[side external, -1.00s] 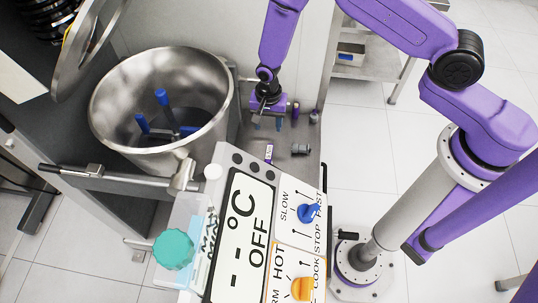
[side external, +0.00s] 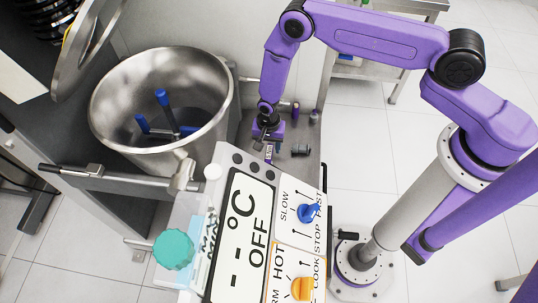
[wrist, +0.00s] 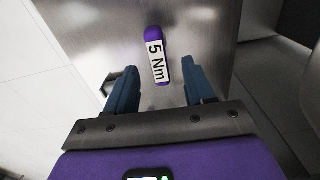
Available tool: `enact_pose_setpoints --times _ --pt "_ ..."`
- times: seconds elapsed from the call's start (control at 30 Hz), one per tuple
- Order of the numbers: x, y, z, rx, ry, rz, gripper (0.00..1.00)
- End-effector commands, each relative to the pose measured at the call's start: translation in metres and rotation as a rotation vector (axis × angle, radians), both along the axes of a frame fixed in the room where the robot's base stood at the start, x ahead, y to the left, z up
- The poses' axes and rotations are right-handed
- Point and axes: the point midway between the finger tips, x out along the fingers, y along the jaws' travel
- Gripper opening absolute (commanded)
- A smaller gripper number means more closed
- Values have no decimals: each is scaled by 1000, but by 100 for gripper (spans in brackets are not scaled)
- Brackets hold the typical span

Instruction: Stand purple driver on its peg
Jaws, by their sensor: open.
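The purple driver, with a white "5 Nm" label (wrist: 157,62), lies on the grey metal top. In the wrist view it is between and beyond my fingertips, its length running roughly along my pointing direction in the picture. In the side external view the driver (side external: 269,154) shows just below my gripper (side external: 268,144), partly hidden by it. My gripper's blue fingers (wrist: 161,75) are apart, one on each side of the driver's lower end in the wrist view, with gaps on both sides. I cannot clearly identify the peg.
A short grey cylinder (side external: 301,149) lies right of the driver. A small purple upright piece (side external: 295,110) and a dark one (side external: 314,117) stand behind it. The steel bowl (side external: 160,100) is left. The control panel (side external: 245,235) with knobs is in front.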

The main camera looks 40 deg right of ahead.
Motion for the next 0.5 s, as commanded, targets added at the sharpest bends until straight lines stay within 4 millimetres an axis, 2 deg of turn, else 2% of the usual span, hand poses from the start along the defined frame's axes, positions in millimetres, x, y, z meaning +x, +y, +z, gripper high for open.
enact_pose_setpoints --times 0.3,0.5 --pt "-3 0 -38 -1 2 0 53" --pt "-2 0 -48 -1 2 0 53"
